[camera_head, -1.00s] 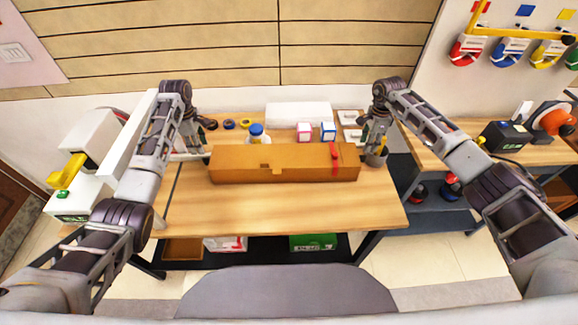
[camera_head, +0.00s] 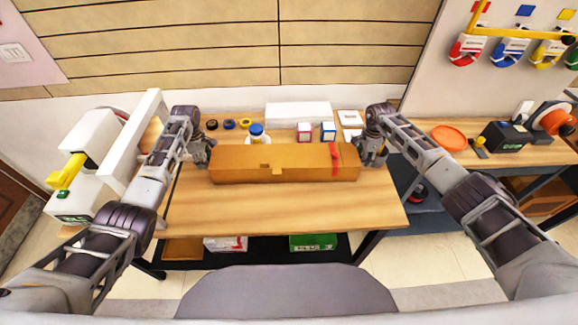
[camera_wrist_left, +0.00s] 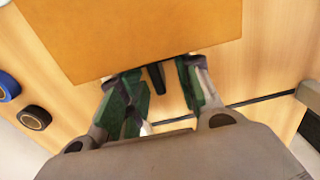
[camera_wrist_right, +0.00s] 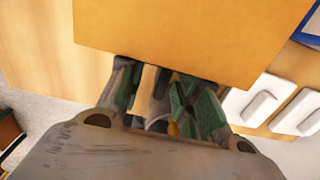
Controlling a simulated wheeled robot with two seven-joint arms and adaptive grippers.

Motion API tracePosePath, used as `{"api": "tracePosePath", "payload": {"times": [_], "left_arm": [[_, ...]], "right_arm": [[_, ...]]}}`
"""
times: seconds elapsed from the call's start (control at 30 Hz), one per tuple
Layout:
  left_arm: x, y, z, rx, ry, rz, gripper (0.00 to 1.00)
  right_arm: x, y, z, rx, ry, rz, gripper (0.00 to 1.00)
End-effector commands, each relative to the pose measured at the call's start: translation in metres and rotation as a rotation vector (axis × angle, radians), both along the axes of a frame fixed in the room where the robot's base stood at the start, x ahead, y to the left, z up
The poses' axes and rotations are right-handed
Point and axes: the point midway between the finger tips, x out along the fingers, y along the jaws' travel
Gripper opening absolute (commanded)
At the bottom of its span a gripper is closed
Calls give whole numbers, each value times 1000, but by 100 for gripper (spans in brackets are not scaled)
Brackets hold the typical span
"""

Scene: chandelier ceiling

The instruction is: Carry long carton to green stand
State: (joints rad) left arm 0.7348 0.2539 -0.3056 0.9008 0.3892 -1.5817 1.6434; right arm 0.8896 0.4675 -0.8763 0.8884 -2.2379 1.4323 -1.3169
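The long carton (camera_head: 230,168), orange-brown with a red strip near its right end, lies on the wooden table in the head view. My left gripper (camera_head: 208,158) is at its left end and my right gripper (camera_head: 363,157) at its right end. In the left wrist view the green-padded fingers (camera_wrist_left: 160,92) are spread beside the carton's end (camera_wrist_left: 150,35); a dark bar shows between them. In the right wrist view the fingers (camera_wrist_right: 155,92) are also apart near the carton (camera_wrist_right: 170,35), with a tan strip between. Contact cannot be told. No green stand is identifiable.
Behind the carton stand a blue-capped jar (camera_head: 257,133), tape rolls (camera_head: 228,124), small boxes (camera_head: 328,131) and a white box (camera_head: 298,113). A white machine (camera_head: 90,140) is left. An orange disc (camera_head: 449,137) lies on the right table. The table front (camera_head: 285,210) is clear.

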Motion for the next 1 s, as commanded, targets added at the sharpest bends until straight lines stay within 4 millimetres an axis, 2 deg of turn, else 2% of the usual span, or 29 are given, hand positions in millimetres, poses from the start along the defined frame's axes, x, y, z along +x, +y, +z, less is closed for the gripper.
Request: {"api": "tracePosePath", "payload": {"times": [0.23,0.5,1.0], "left_arm": [[0,0,0,0,0,0,33],[0,0,0,0,0,0,0],[1,0,1,0,-2,0,0]], "right_arm": [[0,0,0,0,0,0,33],[0,0,0,0,0,0,0],[1,0,1,1,-2,0,0]]}}
